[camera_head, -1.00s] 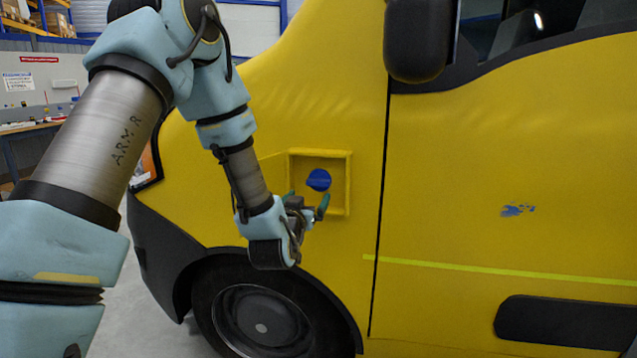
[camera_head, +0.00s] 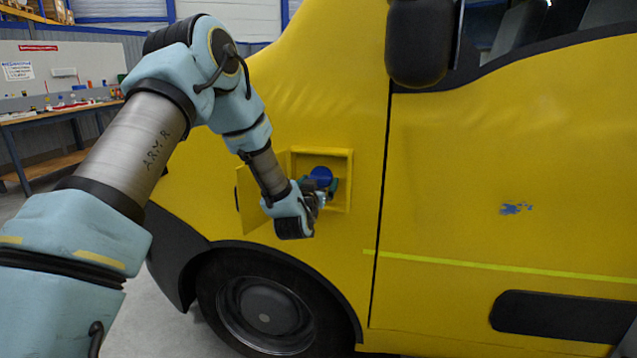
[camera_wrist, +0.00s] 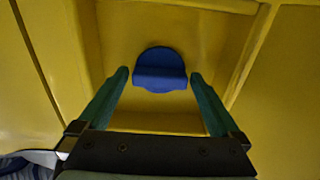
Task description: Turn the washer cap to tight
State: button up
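The blue washer cap (camera_head: 321,175) sits inside a square yellow recess (camera_head: 343,155) in the side of the yellow van. In the wrist view the cap (camera_wrist: 160,70) is round with a raised bar across it. My gripper (camera_head: 326,184) is at the recess, in front of the cap and partly covering its lower part. In the wrist view the two green fingers of my gripper (camera_wrist: 160,76) are spread apart, with the cap between and beyond their tips. I see a gap on each side of the cap. Whether the tips reach its depth I cannot tell.
The recess's small yellow door (camera_head: 251,199) stands open on the left, close to my arm. The black wheel (camera_head: 265,312) lies below and the black mirror (camera_head: 418,42) above right. A workbench (camera_head: 50,119) stands far left.

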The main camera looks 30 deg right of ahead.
jog(key=c, duration=1.1)
jog(key=shift+f+b, duration=0.1)
jog(key=shift+b, duration=0.3)
jog(key=shift+f+m+b, duration=0.1)
jog(key=shift+m+b, duration=0.5)
jog(key=shift+b, duration=0.2)
jog(key=m+b, duration=0.2)
jog(key=b, duration=0.1)
jog(key=shift+f, duration=0.1)
jog(key=m+b, duration=1)
jog(key=shift+r+m+b, duration=0.2)
jog(key=shift+m+b, duration=1.05)
jog(key=shift+m, duration=1.15)
